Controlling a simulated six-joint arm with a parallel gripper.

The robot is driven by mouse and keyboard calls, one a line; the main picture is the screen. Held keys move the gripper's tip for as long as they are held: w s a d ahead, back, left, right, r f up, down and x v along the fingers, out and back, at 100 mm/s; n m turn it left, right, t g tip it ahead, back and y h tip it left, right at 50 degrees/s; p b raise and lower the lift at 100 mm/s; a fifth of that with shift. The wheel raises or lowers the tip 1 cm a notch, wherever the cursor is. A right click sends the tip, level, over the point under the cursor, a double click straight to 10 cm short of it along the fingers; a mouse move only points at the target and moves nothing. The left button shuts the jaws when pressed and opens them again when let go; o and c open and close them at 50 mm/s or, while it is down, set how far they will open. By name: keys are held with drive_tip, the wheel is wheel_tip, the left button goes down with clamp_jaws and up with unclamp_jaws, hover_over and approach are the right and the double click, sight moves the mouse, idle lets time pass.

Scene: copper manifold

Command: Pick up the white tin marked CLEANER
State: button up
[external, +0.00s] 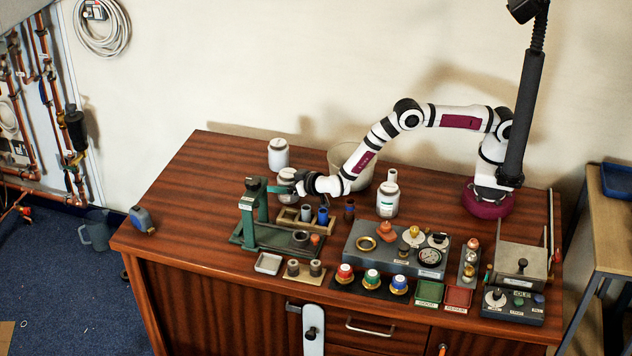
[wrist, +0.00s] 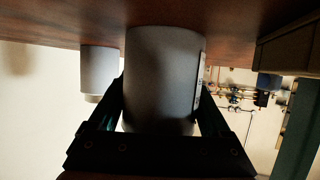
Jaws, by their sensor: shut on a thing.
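A white tin (wrist: 160,75) stands between the two dark fingers of my gripper (wrist: 162,100) in the wrist view, and the gripper is shut on it. The edge of a label shows on its right side, but the writing cannot be read. In the external view the held tin (external: 286,174) is at the back left, behind the green stand, partly hidden by my gripper (external: 296,184). I cannot tell whether its base touches the bench. Another white tin (external: 278,155) stands behind it, also in the wrist view (wrist: 98,70).
A grey fixture (external: 375,257) lies farther right.

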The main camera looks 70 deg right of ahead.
drive_tip(key=c, duration=0.5)
drive_tip(key=shift+o, duration=0.2)
drive_tip(key=shift+r, duration=0.1)
